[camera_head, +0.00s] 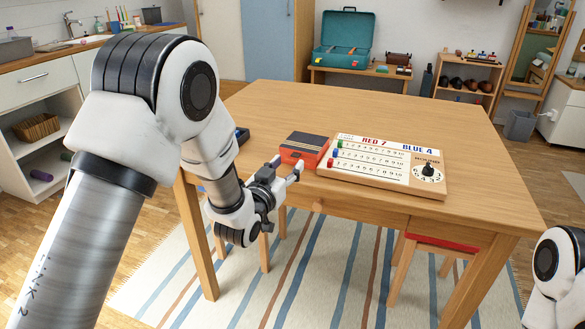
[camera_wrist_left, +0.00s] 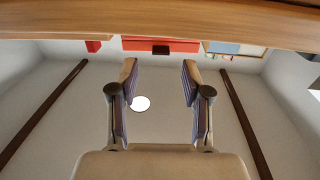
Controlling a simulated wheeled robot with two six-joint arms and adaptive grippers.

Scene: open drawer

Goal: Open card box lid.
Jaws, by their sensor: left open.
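The card box (camera_head: 304,147) is red with a dark top and sits near the table's front edge, left of the scoreboard. Its lid looks shut. In the left wrist view the box (camera_wrist_left: 135,44) shows as a red strip at the top, with a dark patch on it. My left gripper (camera_head: 288,165) is at the table's front edge, just in front of the box. In the left wrist view its two fingers (camera_wrist_left: 160,67) are spread with nothing between them. The fingers look apart from the box. My right gripper is out of view.
The wooden scoreboard (camera_head: 385,165) with a black knob lies close to the right of the box. A small dark object (camera_head: 242,135) is at the table's left edge. The wooden table (camera_head: 280,105) is clear behind the box. A drawer knob (camera_head: 318,206) is on the table's front.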

